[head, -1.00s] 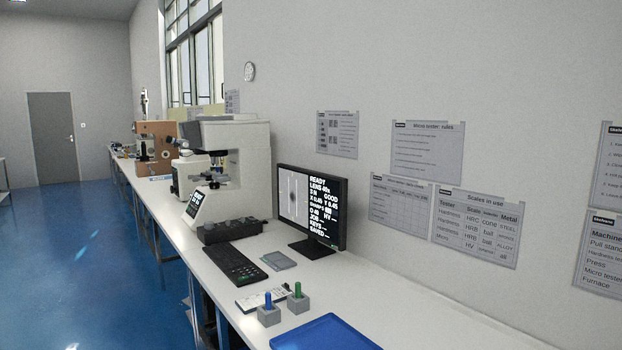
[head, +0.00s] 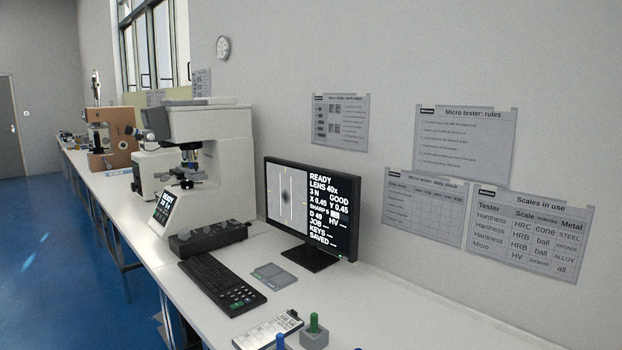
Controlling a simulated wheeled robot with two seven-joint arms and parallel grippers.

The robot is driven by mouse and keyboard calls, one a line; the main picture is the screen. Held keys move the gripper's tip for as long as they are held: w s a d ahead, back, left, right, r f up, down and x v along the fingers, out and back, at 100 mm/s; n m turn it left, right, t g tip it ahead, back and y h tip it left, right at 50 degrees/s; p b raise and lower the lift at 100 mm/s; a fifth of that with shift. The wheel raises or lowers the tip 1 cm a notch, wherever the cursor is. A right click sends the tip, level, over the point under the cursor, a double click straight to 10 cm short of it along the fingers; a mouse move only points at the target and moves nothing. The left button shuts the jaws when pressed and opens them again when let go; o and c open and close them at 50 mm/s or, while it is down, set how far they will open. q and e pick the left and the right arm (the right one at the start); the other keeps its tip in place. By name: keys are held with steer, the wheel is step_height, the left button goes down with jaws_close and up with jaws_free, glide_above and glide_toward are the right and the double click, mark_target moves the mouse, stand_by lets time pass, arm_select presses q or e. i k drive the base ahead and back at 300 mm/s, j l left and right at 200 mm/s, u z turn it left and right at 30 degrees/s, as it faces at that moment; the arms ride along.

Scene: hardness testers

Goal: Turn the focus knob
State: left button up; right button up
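A white micro hardness tester (head: 211,153) with a dark microscope head stands on the long white bench, left of the monitor. A dark control box (head: 208,237) with several knobs sits at its front foot. I cannot tell which knob is the focus knob at this size. The monitor (head: 312,208) shows a dark blurred mark between yellow lines, and text including READY, LENS 40x and GOOD. Neither of my grippers is in the head view.
A black keyboard (head: 222,284), a grey pad (head: 274,276) and a labelled card or device (head: 268,330) lie on the bench. A grey block with a green peg (head: 314,332) stands at the front edge of the picture. Blue floor (head: 80,270) is open at left.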

mark_target(184, 235)
steer(key=i+j+z, duration=0.1)
steer(key=z, duration=0.25)
steer(key=j+z, duration=0.8)
steer(key=j, duration=1.5)
steer(key=k+j+z, duration=0.1)
steer(key=j, duration=1.45)
steer(key=k+j+z, duration=0.1)
steer(key=j, duration=0.7)
